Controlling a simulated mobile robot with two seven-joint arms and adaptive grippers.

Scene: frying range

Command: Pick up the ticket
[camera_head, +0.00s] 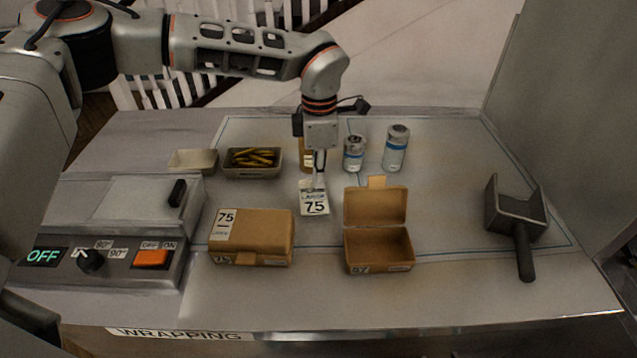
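The ticket (315,204), a small white card marked "LARGE 75", is in the middle of the counter, left of the open box. My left gripper (319,179) points straight down over it, with its fingertips at the ticket's top edge. The fingers show as one narrow shape, so I cannot tell whether they are closed on the card or around it. I also cannot tell whether the card touches the counter. My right gripper is not in view.
A closed box (265,232) labelled 75 and an open, empty box (380,254) flank the ticket in front. Behind are a tray of fries (235,173), a partly hidden amber bottle (306,160) and two shakers (396,148). A scoop (519,225) lies right.

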